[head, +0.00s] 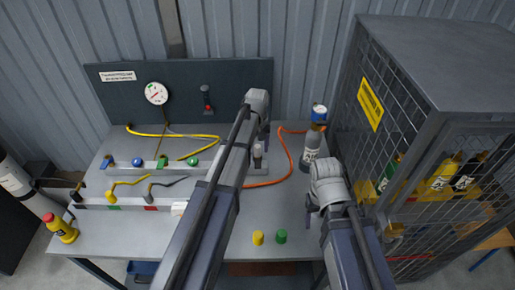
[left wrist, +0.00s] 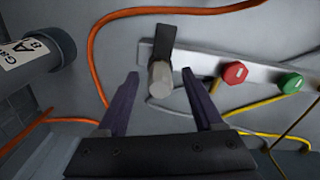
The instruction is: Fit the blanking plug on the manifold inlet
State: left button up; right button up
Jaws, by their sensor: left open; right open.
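A grey-white cylindrical piece with a dark block beside it (left wrist: 160,76) stands at one end of the pale manifold rail (left wrist: 210,65) in the left wrist view. It also shows in the head view (head: 258,153). I cannot tell whether it is the blanking plug or the inlet. My left gripper (left wrist: 160,77) is open, with its fingertips apart on either side of that cylinder in the picture; contact is not visible. My right gripper (head: 311,209) is open and empty over the right of the bench. A yellow cap (head: 257,238) and a green cap (head: 281,236) stand on the front of the bench.
A mesh cage (head: 430,110) with bottles closes off the right. A yellow and red bottle (head: 62,230) stands front left. Red (left wrist: 235,72) and green (left wrist: 290,83) knobs line the rail.

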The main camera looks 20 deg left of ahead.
pick_arm(q)
notch_tip(320, 180, up, 8)
jog(key=p, duration=0.8)
jog(key=shift+f, duration=0.1)
jog(key=shift+s+d, duration=0.1)
jog(key=s+d+m+b, duration=0.1)
jog(key=s+d+m, duration=0.4)
jog(key=s, duration=0.7)
jog(key=s+d+f+m+y, duration=0.1)
jog(key=s+d+m, duration=0.3)
jog(key=s+d, duration=0.4)
jog(key=s, duration=0.4)
jog(key=shift+f+m+b, duration=0.2)
jog(key=shift+m+b, duration=0.15)
jog(key=shift+m, duration=0.05)
